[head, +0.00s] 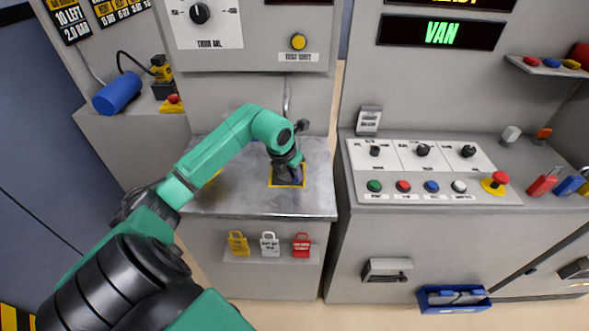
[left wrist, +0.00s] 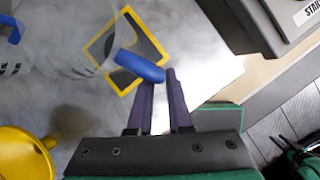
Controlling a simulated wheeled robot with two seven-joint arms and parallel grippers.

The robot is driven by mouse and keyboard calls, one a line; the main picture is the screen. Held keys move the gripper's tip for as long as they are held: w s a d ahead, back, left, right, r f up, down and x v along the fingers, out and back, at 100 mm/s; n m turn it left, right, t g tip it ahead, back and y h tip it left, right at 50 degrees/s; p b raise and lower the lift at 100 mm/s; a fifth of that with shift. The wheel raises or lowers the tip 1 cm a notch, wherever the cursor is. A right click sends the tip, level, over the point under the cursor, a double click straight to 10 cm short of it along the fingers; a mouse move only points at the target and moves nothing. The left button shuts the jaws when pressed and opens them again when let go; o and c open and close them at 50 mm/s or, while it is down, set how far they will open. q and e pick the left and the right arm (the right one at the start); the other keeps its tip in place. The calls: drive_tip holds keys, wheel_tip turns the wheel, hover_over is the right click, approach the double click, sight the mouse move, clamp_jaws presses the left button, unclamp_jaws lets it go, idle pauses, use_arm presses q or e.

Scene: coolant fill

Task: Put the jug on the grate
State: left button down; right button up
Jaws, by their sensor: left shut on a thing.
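The jug (left wrist: 70,35) is clear, with a blue handle (left wrist: 140,66), in the left wrist view. My left gripper (left wrist: 160,80) is shut on that handle. The grate (left wrist: 122,82) is a dark square with a yellow border on the metal worktop, partly behind the jug and handle. In the head view the grate (head: 286,185) sits on the worktop between the two cabinets, and my left gripper (head: 291,172) is over it, covering part of it. The jug is not clearly visible there. I cannot tell whether its base touches the grate.
A yellow round object (left wrist: 22,158) is on the worktop, lower left in the wrist view. The control panel (head: 420,170) stands right of the worktop (head: 235,190). A thin pipe (head: 287,97) hangs behind the grate.

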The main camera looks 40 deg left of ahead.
use_arm(q)
drive_tip(key=c, duration=1.3)
unclamp_jaws()
drive_tip(key=shift+f, duration=0.15)
drive_tip(key=o, duration=0.5)
drive_tip(key=shift+c, duration=0.2)
drive_tip(key=shift+r, duration=0.25)
drive_tip(key=shift+s+r, duration=0.15)
drive_tip(key=shift+r, duration=0.15)
drive_tip(key=b+v, duration=0.2)
drive_tip(key=v, duration=0.9)
